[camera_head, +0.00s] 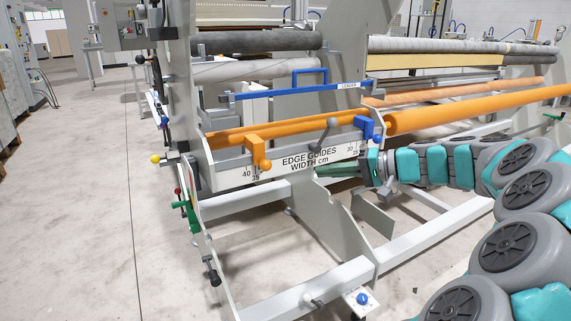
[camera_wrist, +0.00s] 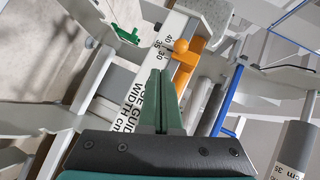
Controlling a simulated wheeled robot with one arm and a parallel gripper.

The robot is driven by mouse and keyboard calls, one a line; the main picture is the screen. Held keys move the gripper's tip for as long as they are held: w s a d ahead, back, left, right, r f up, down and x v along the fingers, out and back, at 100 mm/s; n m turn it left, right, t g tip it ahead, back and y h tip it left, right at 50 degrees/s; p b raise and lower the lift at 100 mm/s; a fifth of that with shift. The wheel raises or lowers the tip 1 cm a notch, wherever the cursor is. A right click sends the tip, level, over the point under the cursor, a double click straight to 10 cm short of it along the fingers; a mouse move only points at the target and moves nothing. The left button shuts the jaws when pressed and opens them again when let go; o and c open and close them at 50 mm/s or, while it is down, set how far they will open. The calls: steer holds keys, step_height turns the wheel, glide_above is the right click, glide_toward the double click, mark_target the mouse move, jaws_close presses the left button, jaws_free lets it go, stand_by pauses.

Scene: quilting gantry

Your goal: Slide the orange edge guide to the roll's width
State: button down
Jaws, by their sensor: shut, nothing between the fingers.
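The orange edge guide (camera_head: 258,148) sits on the white rail (camera_head: 235,177) marked "EDGE GUIDES WIDTH cm", close to the 35 mark, with 40 to its left. In the wrist view the guide (camera_wrist: 187,62) and its round knob stand just beyond my fingertips, beside the 35. My gripper (camera_head: 320,170) is at the right part of the rail, right of the orange guide and apart from it. Its green fingers (camera_wrist: 160,74) are shut and empty. A grey roll (camera_wrist: 296,142) at the wrist view's right edge bears a label with "35" and "cm".
A blue guide (camera_head: 370,127) and a grey lever (camera_head: 325,130) are near the rail's right part. A blue bar (camera_head: 300,91) marked "LEADER" and an orange roller (camera_head: 470,110) lie behind. White frame beams (camera_head: 310,290) stand below. Floor at left is clear.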

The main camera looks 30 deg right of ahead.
step_height(320, 180, up, 2)
steer(key=d+m+t, duration=0.2)
glide_toward(258, 153)
step_height(258, 153, down, 3)
steer(key=w, duration=0.2)
steer(key=shift+w+a, duration=0.15)
steer(key=shift+a, duration=0.3)
steer(key=shift+a+b, duration=0.45)
steer(key=shift+a, duration=0.25)
